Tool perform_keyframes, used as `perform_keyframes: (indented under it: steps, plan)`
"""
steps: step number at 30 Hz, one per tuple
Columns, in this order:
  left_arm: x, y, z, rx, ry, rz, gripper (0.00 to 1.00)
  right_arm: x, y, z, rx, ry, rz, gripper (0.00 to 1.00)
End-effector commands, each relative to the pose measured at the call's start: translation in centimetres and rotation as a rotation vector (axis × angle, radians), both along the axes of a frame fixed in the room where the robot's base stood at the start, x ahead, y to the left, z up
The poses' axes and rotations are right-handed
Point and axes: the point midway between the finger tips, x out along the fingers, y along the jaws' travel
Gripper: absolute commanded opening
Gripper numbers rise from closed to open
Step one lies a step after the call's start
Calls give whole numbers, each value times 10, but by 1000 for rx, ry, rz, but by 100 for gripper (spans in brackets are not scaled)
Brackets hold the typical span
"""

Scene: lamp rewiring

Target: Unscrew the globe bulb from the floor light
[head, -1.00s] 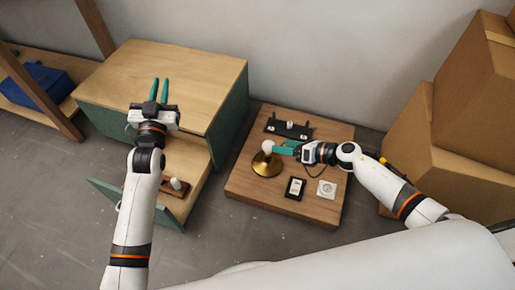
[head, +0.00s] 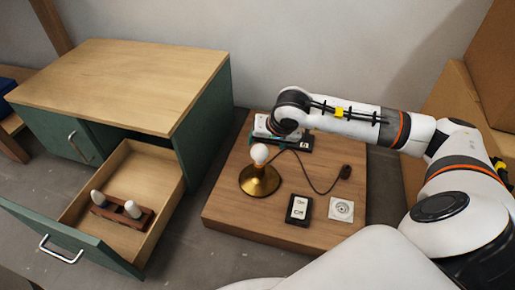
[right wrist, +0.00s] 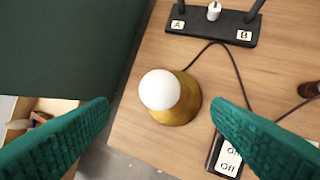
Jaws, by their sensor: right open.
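The globe bulb (head: 259,153) is white and sits upright on the brass floor light (head: 260,181), on a wooden board. In the right wrist view the bulb (right wrist: 159,90) shows from above, over the brass base (right wrist: 181,107). My right gripper (head: 264,129) is behind the bulb in the head view, partly hidden by its own wrist. In the right wrist view its two green fingers (right wrist: 160,108) are open and spread on either side of the bulb, with nothing between them clearly gripped. My left gripper is out of view.
A black holder marked A and B (right wrist: 212,26) stands behind the light. A switch (head: 299,209), a socket (head: 341,209) and a cord with a dark plug (head: 345,172) are on the board (head: 240,226). An open drawer (head: 160,178) at left holds a brown rack (head: 122,213) with white bulbs.

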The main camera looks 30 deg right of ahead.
Motion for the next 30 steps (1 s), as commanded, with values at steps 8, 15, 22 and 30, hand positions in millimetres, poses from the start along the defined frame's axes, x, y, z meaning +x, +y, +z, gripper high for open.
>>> perform_keyframes:
  steps: [8, 15, 22, 30]
  plan:
    - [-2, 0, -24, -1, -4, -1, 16, 14, -1, -34, -4, -1, 1, 73]
    - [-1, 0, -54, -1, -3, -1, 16, 35, -2, -76, -1, -3, 1, 73]
    - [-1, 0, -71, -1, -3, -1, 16, 48, -2, -101, -2, -2, 0, 73]
    - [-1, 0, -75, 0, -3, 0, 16, 52, -3, -107, -2, -2, 1, 73]
